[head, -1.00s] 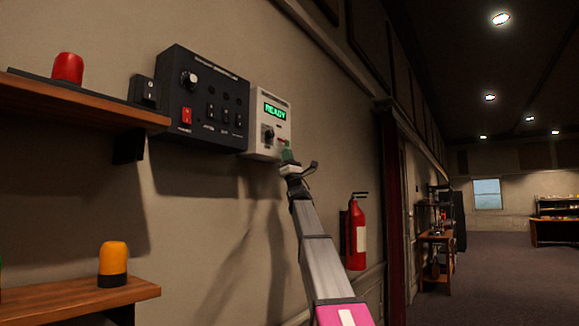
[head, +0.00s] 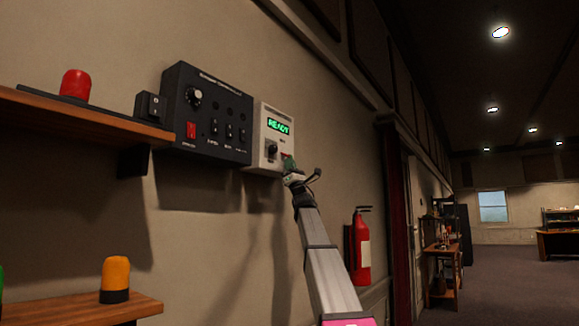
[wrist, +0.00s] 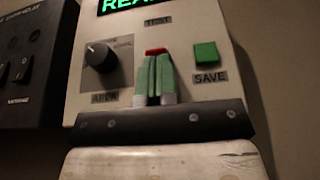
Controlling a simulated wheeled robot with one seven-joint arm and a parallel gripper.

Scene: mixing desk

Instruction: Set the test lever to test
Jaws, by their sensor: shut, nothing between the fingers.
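The white box (head: 261,137) on the wall has a lit green READY display (head: 279,126). In the wrist view, the red tip of the test lever (wrist: 156,51) shows just below the TEST label (wrist: 157,22). The rest of the lever is hidden behind my green fingers, so its setting cannot be told. My gripper (wrist: 157,64) is shut and in front of the lever's lower part. I cannot tell whether it touches the lever. In the head view, my gripper (head: 289,164) is at the lower right of the white box.
A dark knob (wrist: 100,57) is left of the fingers and a green SAVE button (wrist: 206,54) is right. A black switch panel (head: 207,115) adjoins the white box on the left. Shelves with a red lamp (head: 75,84) and orange lamp (head: 115,279) are further left.

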